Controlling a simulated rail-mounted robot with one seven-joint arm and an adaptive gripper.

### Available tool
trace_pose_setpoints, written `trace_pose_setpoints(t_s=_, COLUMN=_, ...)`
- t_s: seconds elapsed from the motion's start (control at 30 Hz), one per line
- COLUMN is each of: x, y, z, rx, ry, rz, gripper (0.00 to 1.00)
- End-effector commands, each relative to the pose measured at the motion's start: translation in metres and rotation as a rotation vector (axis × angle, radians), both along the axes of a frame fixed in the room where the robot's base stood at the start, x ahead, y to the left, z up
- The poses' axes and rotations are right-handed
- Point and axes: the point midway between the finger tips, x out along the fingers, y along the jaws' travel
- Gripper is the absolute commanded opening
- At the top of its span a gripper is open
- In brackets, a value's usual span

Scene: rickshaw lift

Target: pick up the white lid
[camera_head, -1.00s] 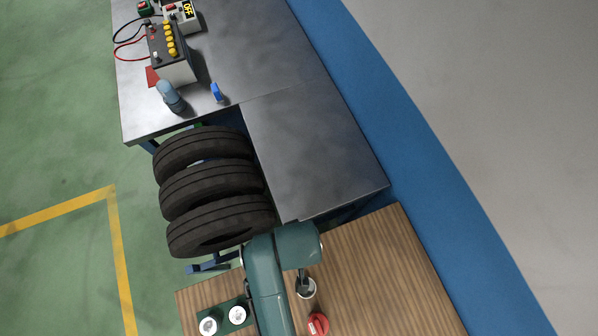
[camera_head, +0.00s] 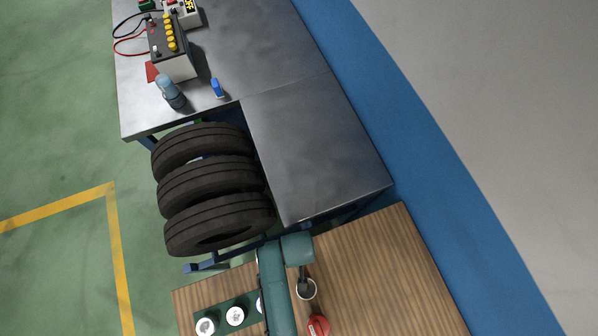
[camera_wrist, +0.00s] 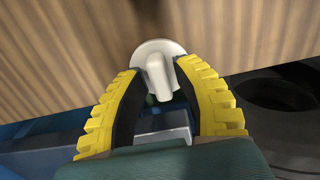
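The white lid (camera_wrist: 152,50) shows in the wrist view as a round disc with a raised grip tab, against the wooden surface near its edge. My gripper (camera_wrist: 158,68) has yellow ribbed fingers with dark inner pads. It is open, with the fingertips on either side of the lid's tab. Gaps show beside the tab; the right fingertip is close to the disc, and I cannot tell whether they touch. In the head view my arm covers the gripper, and I cannot make out this lid there.
The wooden table (camera_head: 375,270) holds a green holder (camera_head: 215,316) with white round pieces, a white-rimmed cup (camera_head: 314,290) and a red part (camera_head: 318,326). Several black tires (camera_head: 215,186) stand beside it. The metal bench (camera_head: 320,150) is clear nearby. The wooden table's right side is free.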

Motion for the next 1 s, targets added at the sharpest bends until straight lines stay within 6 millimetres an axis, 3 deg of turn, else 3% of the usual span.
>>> trace_pose_setpoints(t_s=0.27, x=0.0, y=0.0, z=-0.006, rx=0.0, ry=-0.001, rz=0.0, gripper=0.3)
trace_pose_setpoints(t_s=0.43, x=0.0, y=0.0, z=-0.006, rx=0.0, ry=-0.001, rz=0.0, gripper=0.02)
trace_pose_setpoints(t_s=0.47, x=0.0, y=0.0, z=-0.006, rx=0.0, ry=-0.001, rz=0.0, gripper=0.0)
trace_pose_setpoints(t_s=0.87, x=0.0, y=0.0, z=-0.004, rx=0.0, ry=-0.001, rz=0.0, gripper=0.0)
trace_pose_setpoints(t_s=1.0, x=0.0, y=0.0, z=0.015, rx=0.0, ry=-0.003, rz=0.0, gripper=0.0)
